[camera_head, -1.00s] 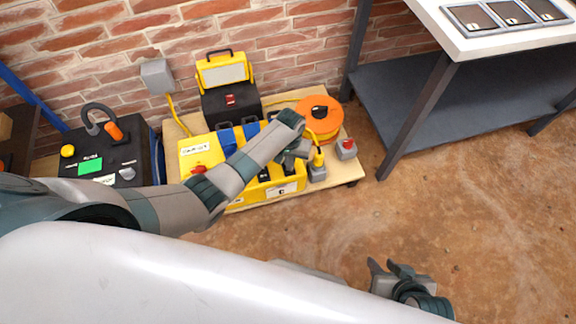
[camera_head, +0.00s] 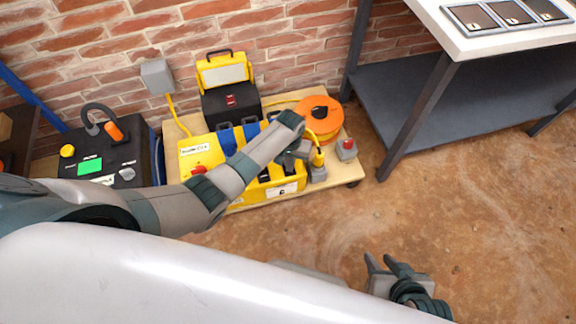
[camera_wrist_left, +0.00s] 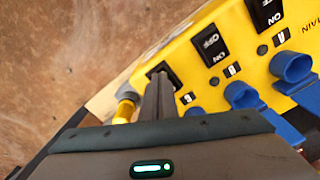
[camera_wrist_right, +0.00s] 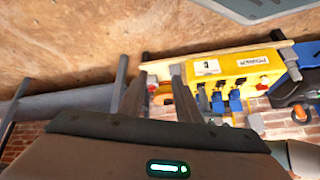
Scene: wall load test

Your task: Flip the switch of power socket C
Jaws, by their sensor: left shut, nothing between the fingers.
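The yellow power box (camera_head: 186,165) stands on a low wooden platform, partly hidden by my left arm. In the left wrist view, the box (camera_wrist_left: 232,50) carries black rocker switches, including a middle one (camera_wrist_left: 211,45) and an upper right one (camera_wrist_left: 268,14), and blue plugs (camera_wrist_left: 296,68). My left gripper (camera_head: 300,152) is shut and empty. Its fingertips (camera_wrist_left: 160,80) are at the lowest switch (camera_wrist_left: 172,76), partly covering it; contact is unclear. My right gripper (camera_head: 384,263) is open and empty, above the floor away from the box.
An orange cable reel (camera_head: 319,108) and a grey box with a red button (camera_head: 346,148) sit right of the power box. A black control box (camera_head: 130,158) stands left. A grey-shelved table (camera_head: 440,110) stands right. The floor in front is clear.

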